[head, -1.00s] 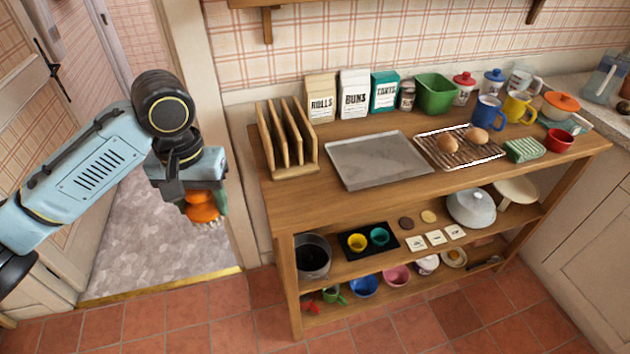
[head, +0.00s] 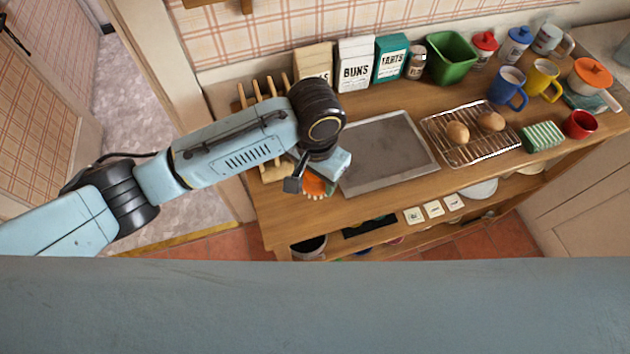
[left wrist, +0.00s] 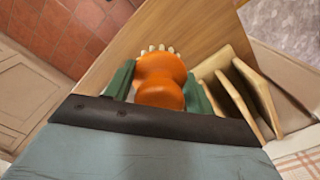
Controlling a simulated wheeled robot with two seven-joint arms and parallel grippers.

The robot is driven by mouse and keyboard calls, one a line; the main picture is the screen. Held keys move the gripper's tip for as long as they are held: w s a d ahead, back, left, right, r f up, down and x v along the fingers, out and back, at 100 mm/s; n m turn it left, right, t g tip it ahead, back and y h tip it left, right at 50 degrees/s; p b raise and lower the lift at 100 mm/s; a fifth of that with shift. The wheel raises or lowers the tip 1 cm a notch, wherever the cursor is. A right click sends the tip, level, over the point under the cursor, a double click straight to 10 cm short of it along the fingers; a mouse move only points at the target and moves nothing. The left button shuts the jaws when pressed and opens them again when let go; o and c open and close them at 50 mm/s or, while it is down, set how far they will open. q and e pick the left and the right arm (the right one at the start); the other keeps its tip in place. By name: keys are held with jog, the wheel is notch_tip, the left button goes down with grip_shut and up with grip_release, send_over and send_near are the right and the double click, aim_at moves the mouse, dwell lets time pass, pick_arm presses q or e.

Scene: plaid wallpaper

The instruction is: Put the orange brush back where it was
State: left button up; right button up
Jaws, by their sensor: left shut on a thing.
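The orange brush (left wrist: 160,80) is between the green-grey fingers of my left gripper (left wrist: 158,88), which is shut on it. Its pale bristles show past the orange body in the left wrist view. In the head view a part of the orange brush (head: 316,186) shows below my left wrist. It is over the left front part of the wooden worktop (head: 375,205), between the slotted rack and the metal tray. I cannot tell whether the brush touches the worktop. My right gripper is not in view.
A wooden slotted rack (head: 272,170) stands close to my left gripper, partly hidden by my arm. A grey metal tray (head: 385,150) lies to its right. A wire rack (head: 468,135) with two eggs is farther right. A bare strip of worktop runs along the front.

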aim_at(315, 188)
pick_arm(q)
jog(key=f, duration=0.4)
jog(key=shift+s+a, duration=0.1)
jog(key=shift+s, duration=0.15)
jog(key=shift+w+f, duration=0.1)
jog(key=shift+f, duration=1.75)
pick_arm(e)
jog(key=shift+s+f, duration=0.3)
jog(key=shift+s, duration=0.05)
pick_arm(q)
jog(key=shift+f, duration=0.1)
jog(key=o, duration=1)
jog(key=shift+o, duration=0.2)
notch_tip(315, 188, up, 12)
jog(key=shift+r, duration=0.15)
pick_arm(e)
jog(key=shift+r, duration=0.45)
